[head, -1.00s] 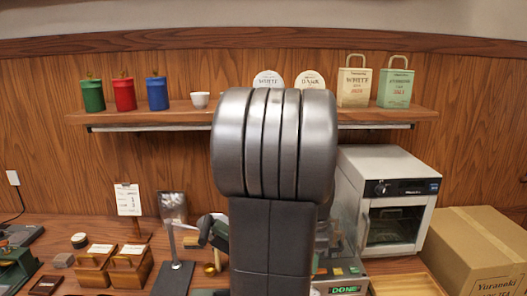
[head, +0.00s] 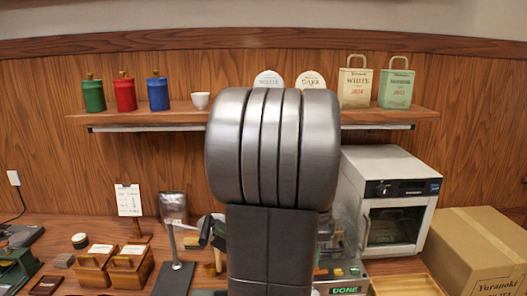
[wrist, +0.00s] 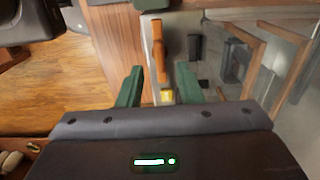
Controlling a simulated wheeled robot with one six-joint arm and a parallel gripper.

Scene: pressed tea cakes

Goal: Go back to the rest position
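My gripper (wrist: 159,85) shows in the wrist view with its two green fingers apart. It is open, and I see nothing held between the fingertips. Beyond them in the wrist view are an orange-brown wooden bar (wrist: 158,45) and a small yellow patch (wrist: 167,96); I cannot tell how far off they are. In the head view my own arm fills the middle and hides part of the counter. Dark green parts show just left of the arm, and I cannot tell for sure whether they are my gripper's fingers.
A wall shelf (head: 185,117) carries canisters, a cup, round labelled cakes and paper bags. On the counter stand wooden boxes (head: 130,270), a sign card (head: 128,200), a white oven (head: 390,200) and a device reading DONE (head: 345,290). A cardboard box (head: 475,255) is at the right.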

